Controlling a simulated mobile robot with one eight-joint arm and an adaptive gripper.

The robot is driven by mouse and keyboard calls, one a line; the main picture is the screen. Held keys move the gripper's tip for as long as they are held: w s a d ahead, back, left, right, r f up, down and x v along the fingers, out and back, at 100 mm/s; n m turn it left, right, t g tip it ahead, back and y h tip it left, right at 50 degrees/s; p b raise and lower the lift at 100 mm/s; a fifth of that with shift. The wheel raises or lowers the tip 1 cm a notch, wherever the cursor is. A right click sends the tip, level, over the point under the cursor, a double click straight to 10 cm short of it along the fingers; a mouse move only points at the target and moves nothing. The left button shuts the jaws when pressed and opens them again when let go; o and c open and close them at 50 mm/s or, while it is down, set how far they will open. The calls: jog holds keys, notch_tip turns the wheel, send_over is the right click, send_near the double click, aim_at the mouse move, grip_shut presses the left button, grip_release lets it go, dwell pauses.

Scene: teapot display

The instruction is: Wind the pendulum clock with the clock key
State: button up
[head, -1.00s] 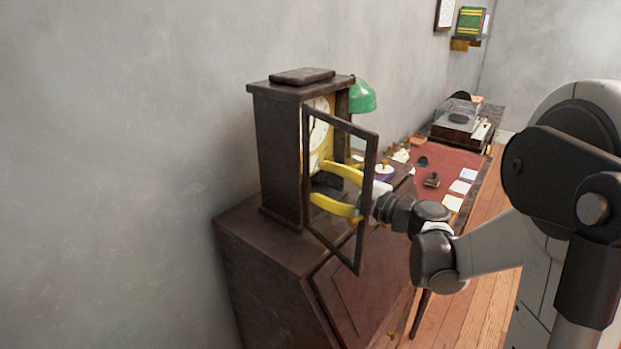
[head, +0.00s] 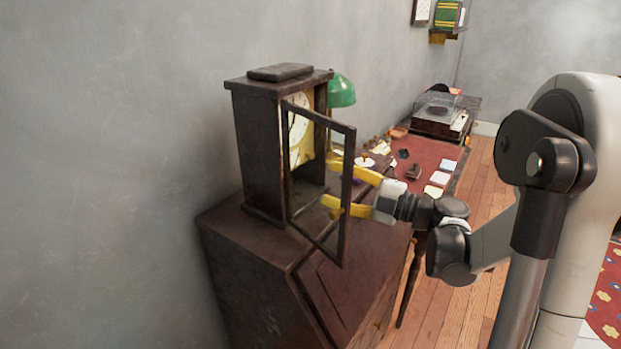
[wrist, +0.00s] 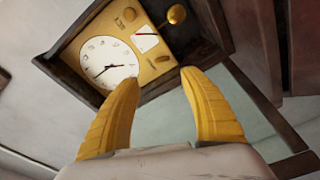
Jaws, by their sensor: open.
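The pendulum clock (head: 262,150) stands upright in a dark wooden case, its framed glass door (head: 347,195) swung open towards the right. In the wrist view its white dial (wrist: 106,62) sits on a yellow plate, tilted in the picture, with a round gold pendulum bob (wrist: 177,14) near the top edge. My gripper (head: 327,180) is in front of the clock's open side, its yellow fingers seen partly through the door. It is open and empty, and its fingertips (wrist: 158,76) point at the clock's front. I cannot make out the clock key.
The clock stands on a dark slant-front bureau (head: 235,235) against the grey wall. Behind it are a green lamp (head: 341,90) and a red-topped desk (head: 432,150) with papers and small objects. A record player (head: 440,115) stands farther back.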

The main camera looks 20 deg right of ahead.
jog(key=w+a+n+g+y, duration=0.1)
jog(key=w+a, duration=0.1)
jog(key=w+a+n+g+y+b, duration=0.1)
jog(key=w+a, duration=0.2)
jog(key=w+a+n+g+y+b, duration=0.1)
jog(key=w+a+y, duration=0.1)
jog(key=w, duration=0.1)
jog(key=shift+w+a+f+n, duration=0.1)
jog(key=shift+w+a+n, duration=0.1)
jog(key=shift+n, duration=0.2)
jog(key=shift+d, duration=0.1)
grip_shut()
